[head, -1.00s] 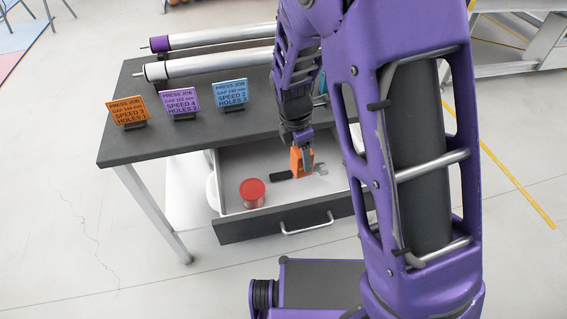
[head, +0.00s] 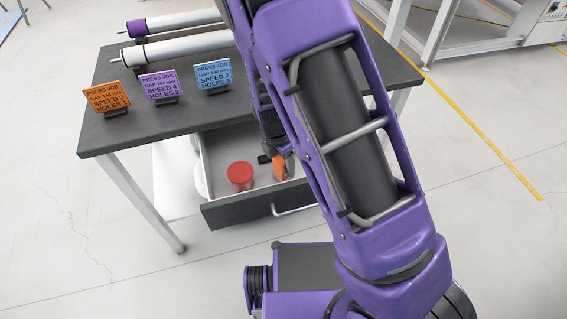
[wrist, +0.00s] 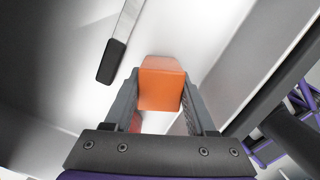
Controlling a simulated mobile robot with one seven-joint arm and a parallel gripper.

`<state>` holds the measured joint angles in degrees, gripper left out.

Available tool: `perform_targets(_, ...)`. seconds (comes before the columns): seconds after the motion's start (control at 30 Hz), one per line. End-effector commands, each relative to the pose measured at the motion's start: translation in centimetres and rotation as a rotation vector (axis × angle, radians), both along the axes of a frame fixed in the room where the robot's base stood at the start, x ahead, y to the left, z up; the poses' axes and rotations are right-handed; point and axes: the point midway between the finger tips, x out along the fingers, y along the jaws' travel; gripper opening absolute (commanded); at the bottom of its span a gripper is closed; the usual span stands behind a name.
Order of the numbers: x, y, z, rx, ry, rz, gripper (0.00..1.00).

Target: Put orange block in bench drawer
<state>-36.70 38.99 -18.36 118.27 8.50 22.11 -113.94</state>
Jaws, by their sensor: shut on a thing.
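The orange block (head: 279,170) is inside the open bench drawer (head: 238,212), to the right of the red-lidded jar. My gripper (head: 284,167) points down into the drawer and is shut on the block; my arm hides part of it. In the wrist view the block (wrist: 161,88) sits between the two fingers of my gripper (wrist: 162,80). I cannot tell whether the block touches the drawer floor. The drawer's right part is hidden behind my arm.
The red-lidded jar (head: 240,175) stands in the drawer. A dark-handled tool (wrist: 112,62) lies left of the fingers in the wrist view. The bench (head: 120,138) carries orange, purple and blue signs (head: 212,76) and rollers (head: 175,49).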

Motion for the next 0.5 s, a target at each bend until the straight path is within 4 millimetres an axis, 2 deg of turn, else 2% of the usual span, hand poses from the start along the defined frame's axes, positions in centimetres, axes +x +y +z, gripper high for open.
perform_targets(0.33, 0.08, -0.01, -0.5, 0.001, -0.002, -0.001, 0.0)
perform_targets(0.37, 0.08, 0.0, -0.49, 0.001, -0.002, -0.002, 0.58)
perform_targets(0.5, 0.07, -0.01, -0.38, 0.001, -0.002, -0.002, 0.83)
